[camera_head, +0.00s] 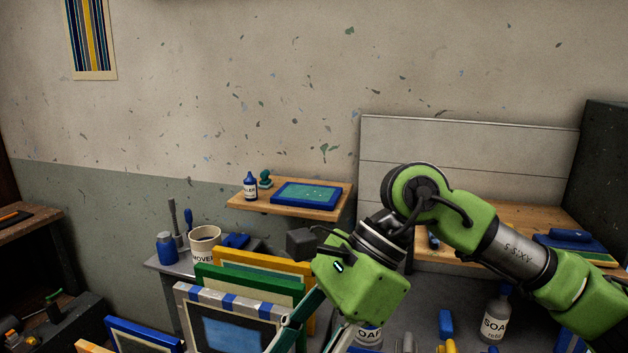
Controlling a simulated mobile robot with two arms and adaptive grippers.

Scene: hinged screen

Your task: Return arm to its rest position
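My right arm (430,200) is green and black, comes in from the right and bends down at the elbow. My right gripper (306,328) hangs below the green wrist, in front of the right edge of a screen frame (205,296) with blue and white tape. Its dark finger links run down out of the picture, so the fingertips and anything between them are hidden. I cannot tell whether it touches the frame. My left arm and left gripper are not in view.
Yellow and green frames (262,262) stand behind the taped one. A wall shelf (325,211) holds a bottle and a blue screen. A white bucket (205,248) stands on a side table. A soap bottle (495,318) stands below my forearm. A wooden shelf (520,218) lies behind it.

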